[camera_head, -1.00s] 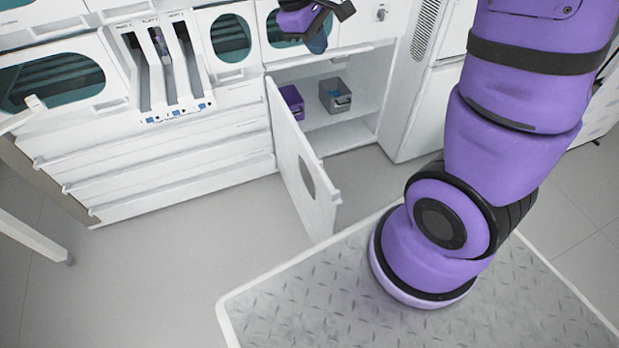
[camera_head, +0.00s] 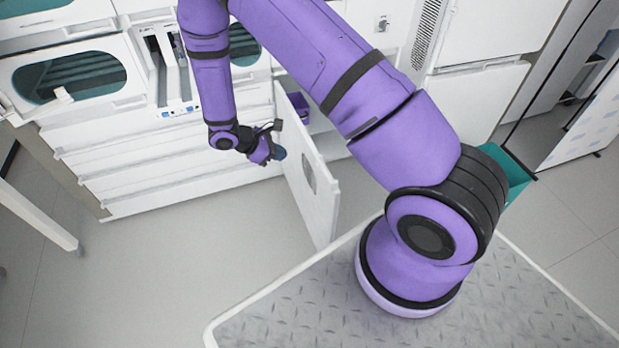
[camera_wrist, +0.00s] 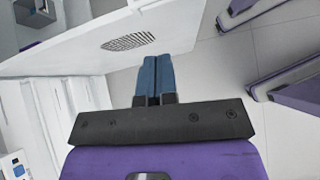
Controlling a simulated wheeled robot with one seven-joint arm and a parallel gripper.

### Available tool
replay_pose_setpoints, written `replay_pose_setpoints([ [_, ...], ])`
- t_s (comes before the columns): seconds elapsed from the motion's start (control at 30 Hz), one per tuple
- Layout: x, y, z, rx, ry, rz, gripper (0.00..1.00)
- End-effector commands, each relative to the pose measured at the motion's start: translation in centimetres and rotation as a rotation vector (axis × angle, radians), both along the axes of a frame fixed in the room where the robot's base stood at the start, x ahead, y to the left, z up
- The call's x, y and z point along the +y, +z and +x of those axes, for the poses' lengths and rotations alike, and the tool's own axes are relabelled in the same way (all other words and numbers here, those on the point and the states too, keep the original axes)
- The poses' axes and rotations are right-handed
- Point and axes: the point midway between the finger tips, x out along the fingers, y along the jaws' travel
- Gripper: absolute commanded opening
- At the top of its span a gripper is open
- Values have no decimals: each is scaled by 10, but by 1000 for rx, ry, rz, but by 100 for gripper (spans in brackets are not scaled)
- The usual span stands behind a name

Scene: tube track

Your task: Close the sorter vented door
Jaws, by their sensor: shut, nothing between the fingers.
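In the wrist view, my gripper's blue fingers (camera_wrist: 156,62) are together and empty, pointing toward the door face (camera_wrist: 75,53) below the vent (camera_wrist: 128,41). I cannot tell whether the fingertips touch the door. The cabinet opening is partly hidden by my arm.
A purple bin (camera_head: 297,108) sits inside the cabinet. White drawers (camera_head: 165,165) lie left of the door. Grey floor left of the door (camera_head: 170,250) is clear. A teal bin (camera_head: 515,175) stands behind my arm at the right.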

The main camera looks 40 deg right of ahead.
Motion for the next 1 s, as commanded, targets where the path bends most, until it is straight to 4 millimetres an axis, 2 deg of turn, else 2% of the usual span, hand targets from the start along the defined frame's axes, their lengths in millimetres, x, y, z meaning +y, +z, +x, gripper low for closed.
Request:
replay_pose_setpoints([
  [0.03, 0, -15, -3, 26, 22, -9, 0],
  [0.17, -1, -37, -7, 62, 62, -24, 0],
  [0.33, -3, -48, -9, 78, 79, -30, 0],
  [0.47, -12, -55, -12, 79, 78, -29, 0],
  [0.93, -76, -109, -29, 80, 76, -30, 0],
  [1.0, -85, -107, -31, 76, 76, -28, 0],
])
